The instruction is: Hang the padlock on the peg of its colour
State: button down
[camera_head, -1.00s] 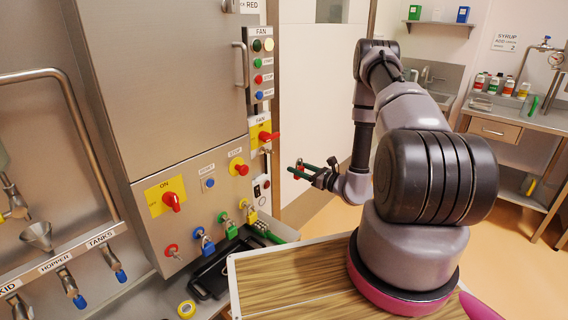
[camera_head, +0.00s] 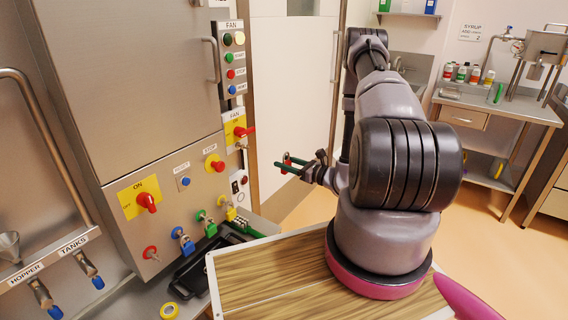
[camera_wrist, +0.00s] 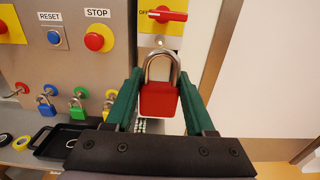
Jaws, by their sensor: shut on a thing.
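My gripper (camera_head: 284,166) has green fingers shut on the red padlock (camera_wrist: 158,99). The padlock hangs upright between the fingertips with its steel shackle upward, and it looks small in the head view (camera_head: 287,158). The gripper is in the air to the right of the steel cabinet, apart from it. The red peg (camera_head: 151,253) is bare, low on the cabinet front, and shows at the left edge of the wrist view (camera_wrist: 19,88). To its right hang the blue padlock (camera_head: 187,247), the green padlock (camera_head: 211,230) and the yellow padlock (camera_head: 231,213) on their pegs.
A red ON switch (camera_head: 147,203), a RESET button (camera_head: 185,182), a STOP button (camera_head: 216,163) and a red FAN switch (camera_head: 242,131) stick out above the pegs. A black tray (camera_head: 192,281) and yellow tape roll (camera_head: 169,311) lie below. A wooden-topped surface (camera_head: 255,285) is in front.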

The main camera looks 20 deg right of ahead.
aim_at(289, 163)
jog(key=shift+v, duration=3.35)
